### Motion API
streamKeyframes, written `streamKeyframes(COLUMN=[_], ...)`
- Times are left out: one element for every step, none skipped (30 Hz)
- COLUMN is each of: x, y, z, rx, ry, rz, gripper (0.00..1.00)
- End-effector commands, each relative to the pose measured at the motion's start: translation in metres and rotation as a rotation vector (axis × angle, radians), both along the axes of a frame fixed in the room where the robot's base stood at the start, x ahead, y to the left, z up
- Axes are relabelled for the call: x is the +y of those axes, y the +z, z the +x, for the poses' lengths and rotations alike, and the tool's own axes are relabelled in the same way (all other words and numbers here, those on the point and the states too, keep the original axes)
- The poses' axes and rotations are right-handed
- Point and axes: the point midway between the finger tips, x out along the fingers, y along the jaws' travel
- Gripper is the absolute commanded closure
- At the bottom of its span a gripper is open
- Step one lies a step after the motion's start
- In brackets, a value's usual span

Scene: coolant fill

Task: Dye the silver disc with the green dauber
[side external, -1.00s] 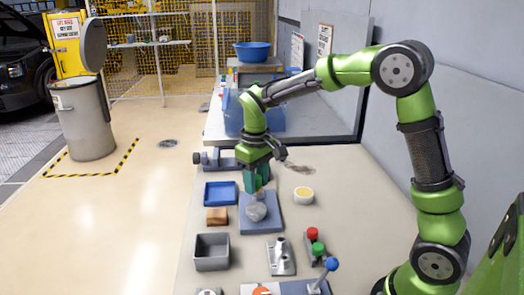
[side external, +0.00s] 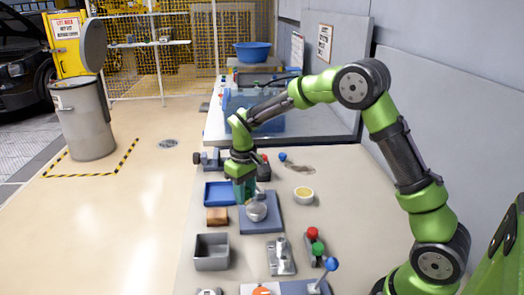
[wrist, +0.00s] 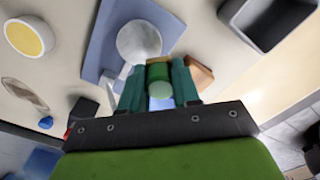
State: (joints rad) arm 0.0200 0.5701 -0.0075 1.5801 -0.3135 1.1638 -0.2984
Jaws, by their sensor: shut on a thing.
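The silver disc (side external: 257,211) lies on the flat blue pad (side external: 262,226) in the middle of the bench. It shows in the wrist view as a pale grey round face (wrist: 139,42) on the same pad. My gripper (side external: 244,192) is low over the pad's left edge, just left of and behind the disc. In the wrist view its teal fingers (wrist: 160,88) are shut on a green cylinder, the green dauber (wrist: 159,75), with a tan part at its far end. The dauber appears beside the disc; whether they touch I cannot tell.
A blue tray (side external: 219,194) and a wooden block (side external: 217,216) stand left of the pad, with a grey bin (side external: 212,251) in front. A yellow-topped round dish (side external: 304,195) is to the right. A metal bracket (side external: 281,257) and red and green knobs (side external: 313,240) stand nearer.

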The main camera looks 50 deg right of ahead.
Motion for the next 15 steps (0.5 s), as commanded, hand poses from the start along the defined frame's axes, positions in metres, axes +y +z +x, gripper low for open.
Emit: streamKeyframes(x=[0.0,0.0,0.0,0.0,0.0,0.0,0.0,-0.004,-0.007,-0.009,-0.011,-0.013,-0.015,-0.017,-0.02], y=[-0.005,-0.008,-0.011,-0.014,-0.017,-0.024,-0.027,-0.027,-0.026,-0.026,-0.026,-0.026,-0.026,-0.026,-0.027], z=[0.0,0.0,-0.001,0.0,-0.001,-0.001,-0.001,-0.003,-0.006,-0.008,-0.01,-0.013,-0.015,-0.016,-0.019], rx=[0.002,0.002,0.002,0.002,0.002,0.004,0.003,0.001,0.001,0.0,0.0,0.001,0.001,0.001,0.001], ry=[0.0,0.0,0.0,0.0,-0.001,-0.001,-0.001,-0.003,-0.004,-0.003,-0.003,-0.002,-0.002,-0.002,-0.003], rz=[0.0,0.0,0.001,0.001,0.001,0.001,0.0,0.0,0.0,0.0,0.0,0.0,0.0,0.0,0.0], gripper=[1.0,1.0,1.0,1.0,1.0,1.0,1.0,1.0,1.0,1.0,1.0,1.0,1.0,1.0,1.0])
